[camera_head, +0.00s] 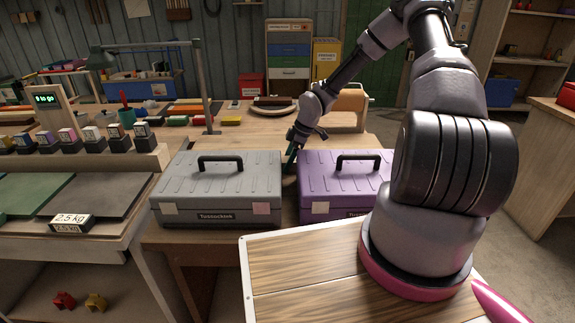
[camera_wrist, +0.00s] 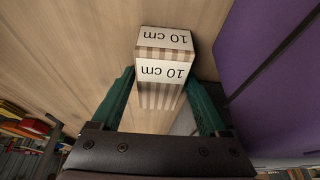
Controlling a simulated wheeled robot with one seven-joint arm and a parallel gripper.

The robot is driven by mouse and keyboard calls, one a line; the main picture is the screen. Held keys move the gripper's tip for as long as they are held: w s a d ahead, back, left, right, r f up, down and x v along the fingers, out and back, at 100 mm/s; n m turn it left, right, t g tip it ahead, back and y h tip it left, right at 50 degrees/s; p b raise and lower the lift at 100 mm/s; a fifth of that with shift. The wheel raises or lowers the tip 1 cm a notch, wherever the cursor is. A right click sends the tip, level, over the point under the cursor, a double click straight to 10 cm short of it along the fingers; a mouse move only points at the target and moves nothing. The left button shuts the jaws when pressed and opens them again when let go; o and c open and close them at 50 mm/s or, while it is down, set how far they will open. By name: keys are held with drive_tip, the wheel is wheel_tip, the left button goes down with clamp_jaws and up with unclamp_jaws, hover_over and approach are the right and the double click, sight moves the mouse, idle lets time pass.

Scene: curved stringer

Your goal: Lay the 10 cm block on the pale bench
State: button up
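The 10 cm block (camera_wrist: 162,72) is a pale block with striped sides and "10 cm" labels on two faces. In the wrist view it sits between the green fingers of my gripper (camera_wrist: 161,80), whose tips meet its two sides. In the head view my gripper (camera_head: 292,153) points down in the gap between two toolboxes, and the block cannot be made out there. Whether the block touches the wood is unclear.
A grey toolbox (camera_head: 217,185) stands left of my gripper and a purple toolbox (camera_head: 335,182) close on its right; purple also fills the wrist view's right side (camera_wrist: 270,70). A lamp post (camera_head: 203,90) and small tools stand farther back on the bench.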

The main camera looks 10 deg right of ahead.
clamp_jaws()
drive_tip(key=shift+r, duration=0.1)
